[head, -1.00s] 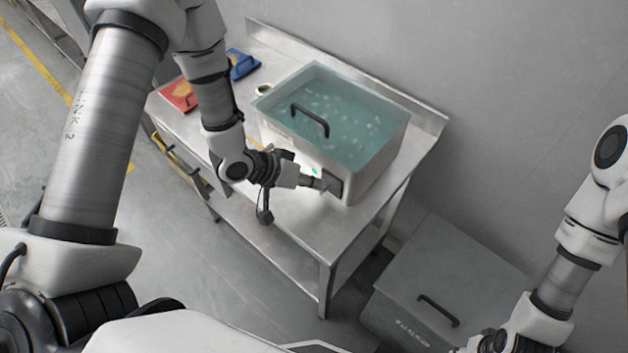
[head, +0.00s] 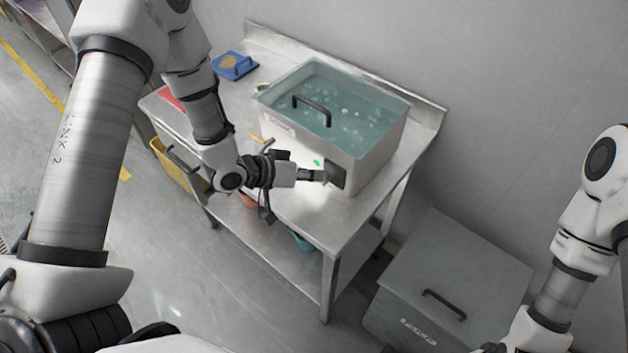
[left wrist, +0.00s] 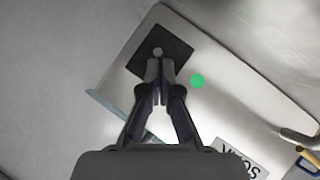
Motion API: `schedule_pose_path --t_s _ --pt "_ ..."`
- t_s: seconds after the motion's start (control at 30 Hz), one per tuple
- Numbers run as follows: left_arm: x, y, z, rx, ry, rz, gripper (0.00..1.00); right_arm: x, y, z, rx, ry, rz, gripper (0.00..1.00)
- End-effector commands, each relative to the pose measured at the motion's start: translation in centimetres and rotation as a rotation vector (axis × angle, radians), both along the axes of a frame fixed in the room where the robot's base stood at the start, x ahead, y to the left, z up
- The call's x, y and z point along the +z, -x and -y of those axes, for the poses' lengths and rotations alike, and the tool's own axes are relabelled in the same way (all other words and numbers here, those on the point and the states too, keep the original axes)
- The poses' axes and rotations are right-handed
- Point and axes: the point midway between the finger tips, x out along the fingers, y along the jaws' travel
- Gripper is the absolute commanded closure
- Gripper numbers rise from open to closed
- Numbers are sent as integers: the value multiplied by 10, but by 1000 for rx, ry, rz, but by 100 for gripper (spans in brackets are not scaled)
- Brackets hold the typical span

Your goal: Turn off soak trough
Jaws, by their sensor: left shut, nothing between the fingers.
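The soak trough (head: 372,160) is a pale metal box on the steel table, filled with bubbling blue-green water and with a black handle (head: 311,104) over it. On its front face are a dark square panel (head: 338,173) and a lit green light (head: 316,163). In the left wrist view the dark panel (left wrist: 174,40) carries a small round grey knob or button (left wrist: 157,51), and the green light (left wrist: 197,81) is beside it. My left gripper (head: 325,176) is shut and empty, its tips at the panel by the knob; contact is unclear. My right gripper's fingers are out of view.
The steel table (head: 290,207) has a blue item (head: 234,66) and a red item (head: 172,97) at its left end. A grey lidded box (head: 455,275) stands on the floor to the right. A wall rises behind the table.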

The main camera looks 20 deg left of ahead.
Motion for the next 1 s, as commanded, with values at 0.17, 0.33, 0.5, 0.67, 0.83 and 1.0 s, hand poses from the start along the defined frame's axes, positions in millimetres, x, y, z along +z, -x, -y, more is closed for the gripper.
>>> schedule_pose_path --t_s 0.17,0.33,0.5,0.67,0.83,1.0 --pt "-13 -6 -1 1 14 33 100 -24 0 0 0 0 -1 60" --pt "-22 -5 -2 1 61 162 100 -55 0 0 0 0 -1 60" --pt "-13 -5 -2 -1 81 223 100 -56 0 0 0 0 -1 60" --pt "-13 -4 -2 -1 80 221 100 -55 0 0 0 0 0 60" --pt "-5 -4 -2 -1 80 221 100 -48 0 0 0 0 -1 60" --pt "3 -4 -2 0 80 220 100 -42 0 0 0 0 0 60"
